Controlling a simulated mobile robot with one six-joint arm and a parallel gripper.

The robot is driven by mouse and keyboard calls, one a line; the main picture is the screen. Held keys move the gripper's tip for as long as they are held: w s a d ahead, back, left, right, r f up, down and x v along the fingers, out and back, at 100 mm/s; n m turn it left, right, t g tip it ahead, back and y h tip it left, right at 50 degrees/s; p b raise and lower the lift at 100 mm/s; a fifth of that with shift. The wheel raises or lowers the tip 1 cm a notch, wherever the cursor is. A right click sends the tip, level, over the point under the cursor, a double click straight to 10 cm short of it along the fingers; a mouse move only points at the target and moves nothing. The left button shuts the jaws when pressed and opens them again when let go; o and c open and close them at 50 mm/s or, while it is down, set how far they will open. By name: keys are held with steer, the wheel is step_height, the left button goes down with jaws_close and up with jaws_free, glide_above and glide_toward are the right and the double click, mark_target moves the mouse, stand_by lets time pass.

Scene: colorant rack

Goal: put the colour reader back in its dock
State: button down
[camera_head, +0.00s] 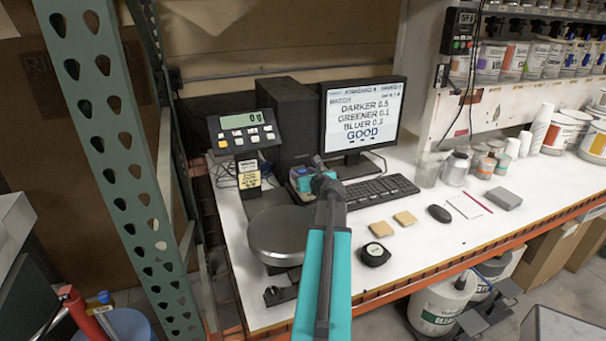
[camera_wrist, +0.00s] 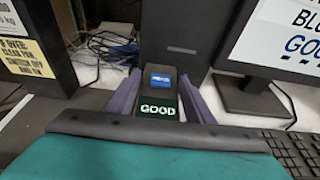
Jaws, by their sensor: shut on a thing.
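The colour reader (camera_wrist: 158,108) is a small dark block with a blue label and a lit screen that reads GOOD. My gripper (camera_wrist: 158,92) is shut on it, one purple-grey finger on each side. In the head view my gripper (camera_head: 303,177) holds the reader above the bench, between the scale and the keyboard, in front of the black computer tower. The arm hides part of the reader in that view. I cannot pick out the dock for certain; it may be hidden behind the reader or my gripper.
The scale's pan (camera_head: 283,232) and its display (camera_head: 243,130) stand left of my arm. The tower (camera_head: 292,118), monitor (camera_head: 388,148) and keyboard (camera_head: 375,191) are behind and right. A round black object (camera_head: 375,254), tan chips (camera_head: 381,229) and a mouse (camera_head: 439,213) lie in front.

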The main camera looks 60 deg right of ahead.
steer(key=shift+f, duration=0.1)
stand_by(0.3)
steer(key=c, duration=0.8)
jaws_free()
steer(key=shift+c, duration=0.2)
steer(key=shift+s, duration=0.1)
steer(key=b+v, duration=0.3)
steer(key=v, duration=0.6)
steer(key=shift+a+b, duration=0.1)
steer(key=shift+b, duration=0.35)
steer(key=b+v, duration=0.2)
steer(key=b, duration=0.4)
steer(key=shift+s+a+r+b, duration=0.2)
steer(key=shift+s+r+b, duration=0.1)
steer(key=shift+b, duration=0.3)
steer(key=shift+s, duration=0.1)
